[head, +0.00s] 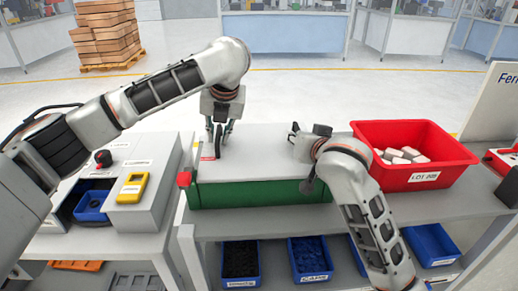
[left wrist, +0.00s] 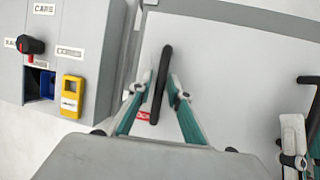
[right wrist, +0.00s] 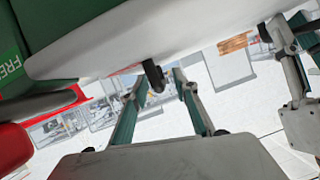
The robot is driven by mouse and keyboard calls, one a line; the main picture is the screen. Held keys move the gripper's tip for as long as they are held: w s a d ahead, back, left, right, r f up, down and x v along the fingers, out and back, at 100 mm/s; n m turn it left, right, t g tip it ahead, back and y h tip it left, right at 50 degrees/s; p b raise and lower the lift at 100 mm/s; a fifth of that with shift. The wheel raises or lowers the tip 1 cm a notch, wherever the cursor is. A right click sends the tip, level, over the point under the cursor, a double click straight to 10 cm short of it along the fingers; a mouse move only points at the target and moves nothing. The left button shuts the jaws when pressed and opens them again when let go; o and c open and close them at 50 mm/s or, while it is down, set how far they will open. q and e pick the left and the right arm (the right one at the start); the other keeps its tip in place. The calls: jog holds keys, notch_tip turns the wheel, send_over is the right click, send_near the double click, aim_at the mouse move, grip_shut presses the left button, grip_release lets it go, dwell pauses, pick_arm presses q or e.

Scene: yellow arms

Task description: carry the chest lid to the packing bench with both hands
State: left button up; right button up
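The pale grey chest lid (head: 262,140) lies on the green chest (head: 262,192), which stands on a grey table. It also shows in the left wrist view (left wrist: 230,75). My left gripper (head: 220,145) points down at the lid's left end. In the left wrist view its open fingers (left wrist: 161,82) stand on either side of a dark bar handle (left wrist: 164,65), with gaps beside it. My right gripper is mostly hidden by its own arm in the head view. In the right wrist view its fingers (right wrist: 158,82) are apart, with the other dark handle (right wrist: 154,76) between or just beyond them.
A red bin (head: 410,180) with pale blocks stands right of the chest. A grey console (head: 130,195) with a yellow device (head: 132,188) stands left. Blue bins (head: 310,258) sit on the shelf below. Stacked boxes (head: 105,32) stand behind on open floor. I cannot tell which surface is the packing bench.

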pick_arm(q)
grip_shut()
pick_arm(e)
grip_shut()
pick_arm(q)
jog(key=shift+r, duration=0.2)
pick_arm(e)
jog(key=shift+r, duration=0.2)
